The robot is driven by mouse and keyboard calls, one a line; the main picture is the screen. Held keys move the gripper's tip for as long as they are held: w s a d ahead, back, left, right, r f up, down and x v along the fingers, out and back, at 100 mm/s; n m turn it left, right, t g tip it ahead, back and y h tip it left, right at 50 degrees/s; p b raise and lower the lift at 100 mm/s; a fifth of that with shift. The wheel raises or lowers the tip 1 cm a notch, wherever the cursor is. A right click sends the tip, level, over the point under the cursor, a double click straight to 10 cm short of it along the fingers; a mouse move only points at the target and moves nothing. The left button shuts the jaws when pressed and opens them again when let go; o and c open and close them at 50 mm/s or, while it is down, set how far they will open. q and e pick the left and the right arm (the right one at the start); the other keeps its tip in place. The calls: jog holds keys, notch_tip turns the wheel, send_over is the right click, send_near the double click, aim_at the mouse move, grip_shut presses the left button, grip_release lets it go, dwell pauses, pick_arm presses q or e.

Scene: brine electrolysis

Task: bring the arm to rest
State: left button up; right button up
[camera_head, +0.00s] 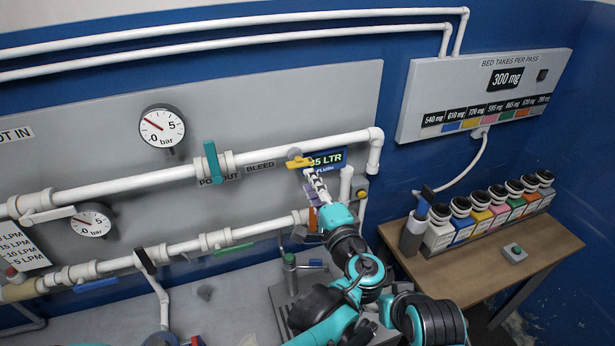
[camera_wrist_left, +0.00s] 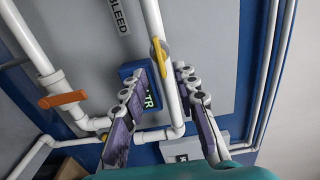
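My left gripper (camera_head: 316,186) is raised in front of the wall panel, just below the yellow lever (camera_head: 299,162) on the BLEED pipe. In the left wrist view, the left gripper (camera_wrist_left: 161,72) has its two fingers spread apart, with nothing held between them. The white pipe and the yellow lever (camera_wrist_left: 160,58) show beyond and between the fingertips; I cannot tell whether either finger touches them. My left arm (camera_head: 345,262) reaches up from the bottom of the head view. My right gripper is not in view.
A blue LTR display (camera_head: 327,159) is beside the gripper. A teal lever (camera_head: 213,162) stands upright on the upper pipe. The wooden table (camera_head: 520,258) at right holds several coloured-label jars and a small button box (camera_head: 514,254). An orange lever (camera_wrist_left: 63,98) shows in the wrist view.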

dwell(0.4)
pick_arm(q)
jog(key=s+a+f+n+g+b, duration=0.4)
jog(key=a+f, duration=0.5)
jog(key=a, duration=0.1)
jog(key=s+a+f+n+g+b, duration=0.3)
jog(key=s+a+f+g+b, duration=0.1)
jog(key=a+f, duration=0.5)
jog(key=s+a+f+n+g+h+b, duration=0.1)
jog(key=s+f+n+g+h+b, duration=0.1)
jog(key=s+f+n+h+b, duration=0.2)
jog(key=s+f+n+h, duration=0.1)
jog(key=s+f+n, duration=0.2)
jog(key=s+f, duration=0.3)
jog(key=shift+s+a+f+n+h+b, duration=0.3)
jog(key=shift+s+b, duration=0.05)
jog(key=shift+s, duration=0.25)
